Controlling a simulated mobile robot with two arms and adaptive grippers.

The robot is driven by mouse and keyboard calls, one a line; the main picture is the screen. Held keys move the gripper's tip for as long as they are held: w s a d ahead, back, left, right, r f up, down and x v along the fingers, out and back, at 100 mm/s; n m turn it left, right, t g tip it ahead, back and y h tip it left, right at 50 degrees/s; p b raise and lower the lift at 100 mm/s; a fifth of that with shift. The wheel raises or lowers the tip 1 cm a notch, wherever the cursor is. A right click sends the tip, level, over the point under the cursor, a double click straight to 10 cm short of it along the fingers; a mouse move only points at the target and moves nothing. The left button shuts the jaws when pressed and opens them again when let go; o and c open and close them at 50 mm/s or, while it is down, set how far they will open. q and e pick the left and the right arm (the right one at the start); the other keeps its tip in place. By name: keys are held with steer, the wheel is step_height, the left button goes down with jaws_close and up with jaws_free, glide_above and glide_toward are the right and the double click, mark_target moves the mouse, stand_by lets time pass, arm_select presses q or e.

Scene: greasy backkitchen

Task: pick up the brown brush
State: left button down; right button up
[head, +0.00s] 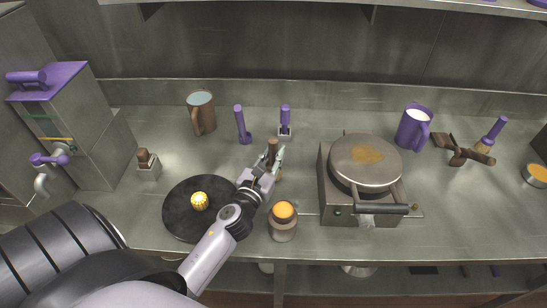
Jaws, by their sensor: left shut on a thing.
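The brown brush (272,146) stands roughly upright between the fingers of my left gripper (271,160), near the middle of the counter. Its dark brown handle sticks up above the fingers. Its lower part is mostly hidden by the gripper, so I cannot tell whether it touches the counter. My left gripper is shut on the brush. My right gripper is not in the view.
On the steel counter (150,213), a black round plate (183,225) with a yellow piece (199,201) lies left of my gripper. An orange-topped jar (283,228) stands in front. A round-topped cooker (345,203) is at right. Purple-handled tools (242,125) stand behind.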

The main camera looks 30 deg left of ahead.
mark_target(273, 140)
arm_select(q)
step_height(273, 140, up, 10)
steer(key=p, duration=0.4)
step_height(273, 140, up, 9)
steer(key=p, duration=0.2)
steer(key=shift+f, duration=0.2)
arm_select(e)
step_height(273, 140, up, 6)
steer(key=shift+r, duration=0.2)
